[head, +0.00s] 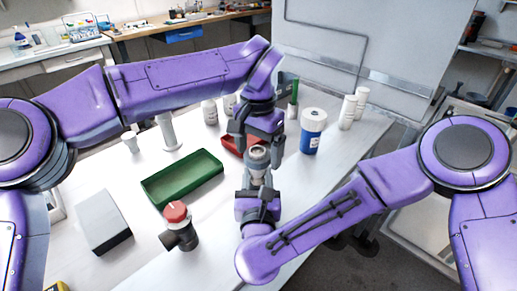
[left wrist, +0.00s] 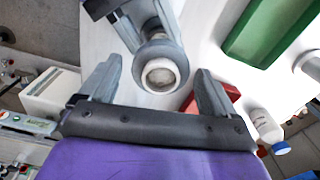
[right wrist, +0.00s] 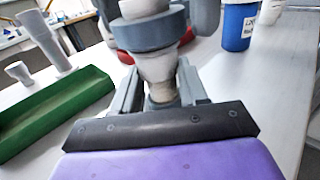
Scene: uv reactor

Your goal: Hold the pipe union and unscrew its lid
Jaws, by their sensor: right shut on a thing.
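The pipe union (head: 258,153) is a pale fitting with a grey ring around it, held upright above the table. My right gripper (head: 258,184) is shut on its lower body; in the right wrist view the pale body (right wrist: 157,70) stands between the fingers (right wrist: 160,93). The grey ring (right wrist: 150,32) and the pale end above it are clear of those fingers. My left gripper (head: 257,138) is above the union and open. In the left wrist view its fingers (left wrist: 157,90) stand apart on either side of the union's round end (left wrist: 160,74), with gaps visible.
A green tray (head: 183,178), a red-topped dark fitting (head: 179,226) and a grey box (head: 104,222) lie to the left. A red tray (head: 232,143) is behind the grippers. A blue-and-white jar (head: 312,132) and white bottles (head: 348,112) stand at the right.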

